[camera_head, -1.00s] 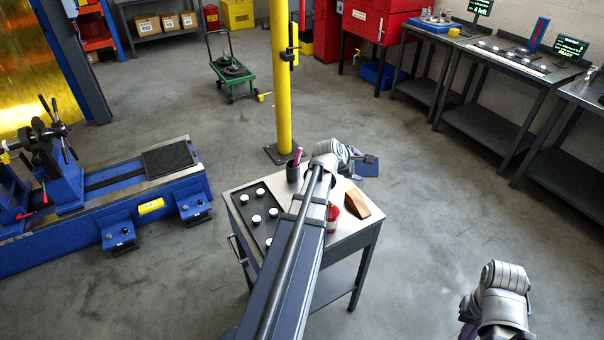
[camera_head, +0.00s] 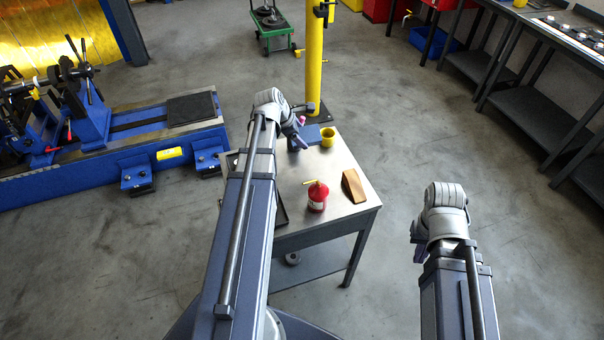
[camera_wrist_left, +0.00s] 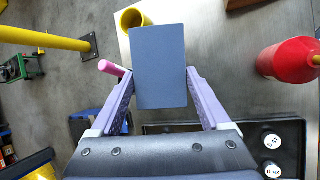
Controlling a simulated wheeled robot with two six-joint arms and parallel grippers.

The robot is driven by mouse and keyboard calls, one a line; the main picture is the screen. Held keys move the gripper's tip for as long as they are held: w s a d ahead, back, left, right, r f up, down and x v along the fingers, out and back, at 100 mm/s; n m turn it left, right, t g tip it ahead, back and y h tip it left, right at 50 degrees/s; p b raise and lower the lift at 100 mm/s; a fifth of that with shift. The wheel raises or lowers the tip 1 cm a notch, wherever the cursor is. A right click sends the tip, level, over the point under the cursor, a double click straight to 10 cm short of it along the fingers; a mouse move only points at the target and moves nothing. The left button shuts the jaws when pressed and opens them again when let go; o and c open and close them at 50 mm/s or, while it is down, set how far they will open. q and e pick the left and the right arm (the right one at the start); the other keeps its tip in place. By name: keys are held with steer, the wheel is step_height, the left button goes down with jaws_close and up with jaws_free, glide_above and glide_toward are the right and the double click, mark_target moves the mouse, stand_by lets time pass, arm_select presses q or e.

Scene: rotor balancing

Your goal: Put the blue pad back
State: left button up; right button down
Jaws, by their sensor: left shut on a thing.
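The blue pad (camera_head: 313,134) is a flat grey-blue rectangle at the far end of the small metal table (camera_head: 335,212). My left gripper (camera_head: 301,140) is shut on it. In the left wrist view the pad (camera_wrist_left: 158,50) sits between the two purple fingers of the gripper (camera_wrist_left: 160,80), its broad face toward the camera. I cannot tell whether the pad touches the tabletop. My right gripper (camera_head: 419,250) is off to the right, away from the table. Its fingers are mostly hidden by its wrist.
A yellow cup (camera_head: 328,137) stands close beside the pad. A red bottle (camera_head: 317,197) and a brown wedge-shaped block (camera_head: 354,186) stand nearer on the table. A black tray with white weights (camera_wrist_left: 285,135) is partly hidden by my left arm. A yellow post (camera_head: 315,60) rises behind the table.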

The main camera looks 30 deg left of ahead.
mark_target(304, 175)
arm_select(q)
steer(key=s+f+g+b, duration=0.1)
steer(key=f+b, duration=0.2)
steer(key=f, duration=0.1)
steer(key=s+d+f+n+h+b, duration=0.1)
steer(key=f+b, duration=0.3)
steer(key=s+d+f+g+b, duration=0.1)
steer(key=s+f+b, duration=0.1)
steer(key=f+b, duration=0.1)
steer(key=shift+f+n+g+h, duration=0.3)
steer(key=shift+f+n+h, duration=0.1)
steer(key=shift+f, duration=0.05)
steer(key=shift+r, duration=0.15)
steer(key=o, duration=1)
steer(key=p+v, duration=1.1)
steer(key=v, duration=0.1)
